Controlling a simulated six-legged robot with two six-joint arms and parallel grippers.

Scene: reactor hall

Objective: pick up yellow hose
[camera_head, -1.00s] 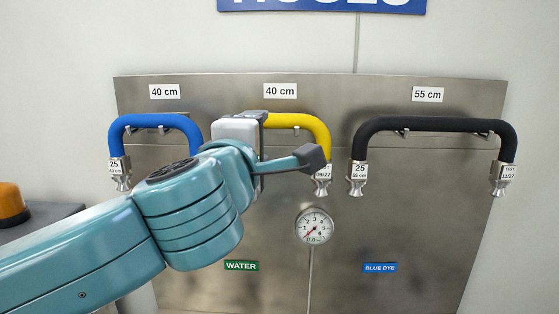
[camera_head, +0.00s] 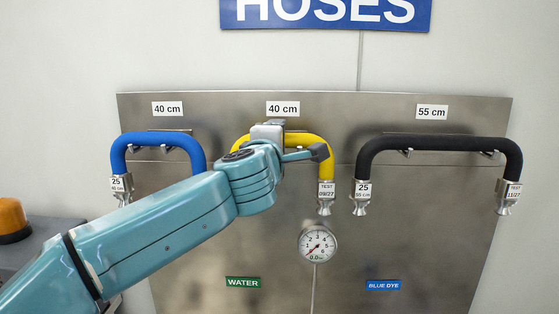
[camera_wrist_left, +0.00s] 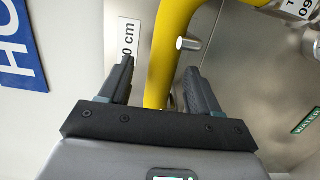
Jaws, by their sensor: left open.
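The yellow hose (camera_head: 322,152) hangs on the metal panel under the middle 40 cm label, bent like an arch. Its right metal end hangs down with a TEST 09/27 tag. My left gripper (camera_head: 293,140) is in front of the hose's top, and with the wrist hides part of its left side. In the left wrist view the yellow hose (camera_wrist_left: 165,60) runs between the two open fingers of the left gripper (camera_wrist_left: 158,85). The fingers stand apart on either side of it; I cannot tell whether either touches. A metal peg (camera_wrist_left: 188,44) is beside the hose. My right gripper is not in view.
A blue hose (camera_head: 160,140) hangs at left and a longer black hose (camera_head: 440,143) at right. A pressure gauge (camera_head: 317,244) and the WATER (camera_head: 242,282) and BLUE DYE (camera_head: 384,285) labels are below. An orange beacon (camera_head: 12,218) stands at far left.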

